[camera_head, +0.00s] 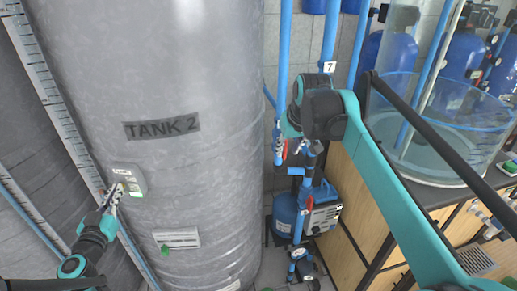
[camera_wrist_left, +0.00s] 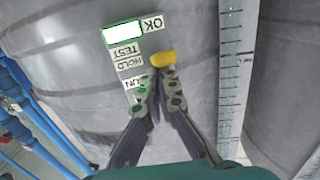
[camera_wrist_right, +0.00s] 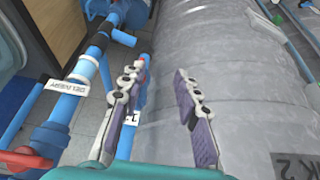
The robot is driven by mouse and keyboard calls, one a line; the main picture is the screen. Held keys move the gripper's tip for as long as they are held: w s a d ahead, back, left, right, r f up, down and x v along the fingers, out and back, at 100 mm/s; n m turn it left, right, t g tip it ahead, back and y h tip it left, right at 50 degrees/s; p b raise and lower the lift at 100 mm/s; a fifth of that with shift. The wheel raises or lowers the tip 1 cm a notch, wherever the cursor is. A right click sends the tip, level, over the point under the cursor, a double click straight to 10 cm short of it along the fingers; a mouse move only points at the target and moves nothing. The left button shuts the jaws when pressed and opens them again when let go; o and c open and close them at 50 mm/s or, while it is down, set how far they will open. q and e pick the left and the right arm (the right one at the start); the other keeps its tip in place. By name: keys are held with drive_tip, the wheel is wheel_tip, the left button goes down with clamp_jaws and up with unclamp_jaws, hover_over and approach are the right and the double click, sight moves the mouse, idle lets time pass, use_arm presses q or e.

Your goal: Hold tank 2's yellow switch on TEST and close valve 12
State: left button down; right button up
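Tank 2 (camera_head: 200,90) is a large grey cylinder with a switch box (camera_head: 128,180) low on its side. In the left wrist view the yellow switch (camera_wrist_left: 162,58) sits beside the HOLD label (camera_wrist_left: 131,62), just below the level of the TEST label (camera_wrist_left: 128,50). My left gripper (camera_wrist_left: 156,82) has its fingers together, tips right at the switch; contact is unclear. It also shows in the head view (camera_head: 116,194). My right gripper (camera_wrist_right: 158,80) is open and empty above the pipework. A numbered tag (camera_wrist_right: 131,117) is partly hidden by its finger; I cannot identify valve 12.
Blue pipes (camera_wrist_right: 97,52) with a DELIVERY tag (camera_wrist_right: 67,87) and a red valve handle (camera_wrist_right: 25,160) stand near my right gripper. A blue pump (camera_head: 288,213) is below on the floor. A clear tank (camera_head: 440,130) and bench are at the right.

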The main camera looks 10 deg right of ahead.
drive_tip(key=w+d+r, duration=0.1)
drive_tip(key=w+d, duration=0.2)
drive_tip(key=w, duration=0.4)
drive_tip(key=shift+g, duration=0.3)
drive_tip(key=x, duration=1.1)
drive_tip(key=shift+w+d+f, duration=0.1)
drive_tip(key=shift+w+f, duration=0.05)
drive_tip(key=shift+f, duration=0.1)
clamp_jaws()
